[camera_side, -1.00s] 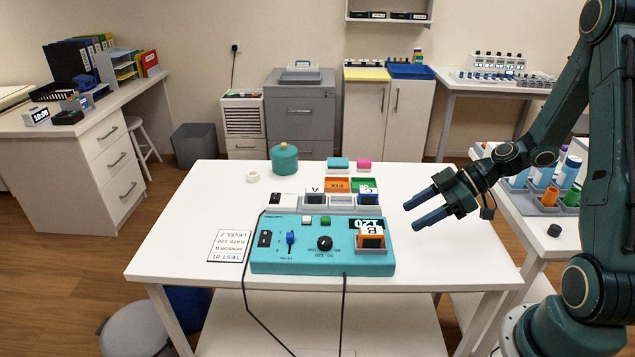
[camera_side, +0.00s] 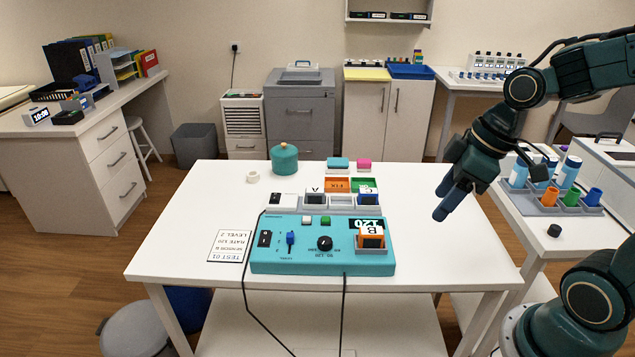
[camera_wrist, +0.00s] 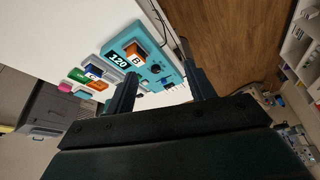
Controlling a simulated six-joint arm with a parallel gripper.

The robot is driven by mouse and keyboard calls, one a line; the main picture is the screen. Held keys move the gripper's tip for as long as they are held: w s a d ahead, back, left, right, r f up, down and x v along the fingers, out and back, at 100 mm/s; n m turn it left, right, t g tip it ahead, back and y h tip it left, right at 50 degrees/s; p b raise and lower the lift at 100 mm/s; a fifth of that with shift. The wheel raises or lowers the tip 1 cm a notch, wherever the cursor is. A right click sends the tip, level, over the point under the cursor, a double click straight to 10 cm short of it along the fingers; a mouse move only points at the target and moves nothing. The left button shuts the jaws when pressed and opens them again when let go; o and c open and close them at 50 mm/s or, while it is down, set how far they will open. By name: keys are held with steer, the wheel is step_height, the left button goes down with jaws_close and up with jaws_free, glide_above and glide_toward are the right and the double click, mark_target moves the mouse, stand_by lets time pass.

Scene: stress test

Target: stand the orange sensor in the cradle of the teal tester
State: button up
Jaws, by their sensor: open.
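The orange sensor (camera_side: 371,235), marked B, stands upright in the grey cradle (camera_side: 375,250) at the right end of the teal tester (camera_side: 300,262). In the wrist view the sensor (camera_wrist: 134,57) also sits on the tester (camera_wrist: 150,68), beside the display reading 120. My gripper (camera_side: 447,201) is open and empty, to the right of the tester and above the table's right part, fingers pointing down and left. It is apart from the sensor. The gripper (camera_wrist: 163,88) also shows in the wrist view with nothing between its fingers.
Behind the tester is a grey rack (camera_side: 325,205) with sensors marked A and C. A teal round pot (camera_side: 284,160), a tape roll (camera_side: 253,176) and a printed card (camera_side: 229,246) are on the white table (camera_side: 180,235). A bottle tray (camera_side: 550,205) is at right.

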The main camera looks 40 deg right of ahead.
steer(key=s+r+m+t+h, duration=0.1)
steer(key=s+r+m+h, duration=0.1)
steer(key=s+r+m, duration=0.3)
steer(key=shift+s+a+r+t, duration=0.4)
steer(key=shift+s+r, duration=0.3)
steer(key=shift+s, duration=0.35)
stand_by(0.5)
